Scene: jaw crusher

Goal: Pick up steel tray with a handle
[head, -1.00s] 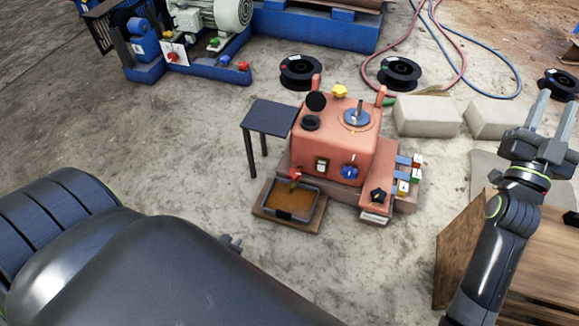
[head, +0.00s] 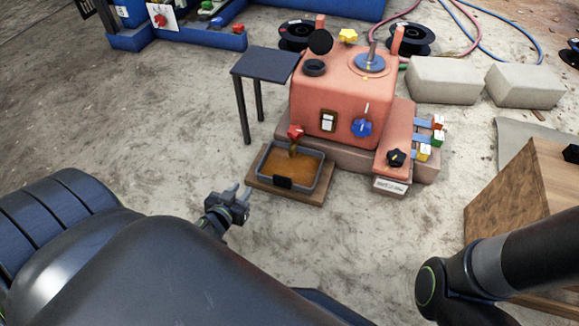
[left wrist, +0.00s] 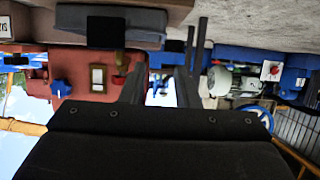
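The grey steel tray (head: 319,170) holds orange-brown material and sits on a wooden board under the red tap of the salmon machine. Its black handle (head: 283,183) is on the near side. My left gripper (head: 242,190) is open and empty, just left of the tray and apart from it. In the left wrist view, which is upside down, the tray (left wrist: 145,22) and its black handle (left wrist: 106,32) show at the top, left of the spread fingers (left wrist: 170,48). My right gripper is outside the frames; only part of that arm shows at lower right.
The salmon machine (head: 340,90) with knobs and a side switch panel stands behind the tray. A small dark table (head: 266,64) is behind left. A wooden crate (head: 525,190) and pale blocks (head: 443,80) are at right. The concrete floor left of the tray is clear.

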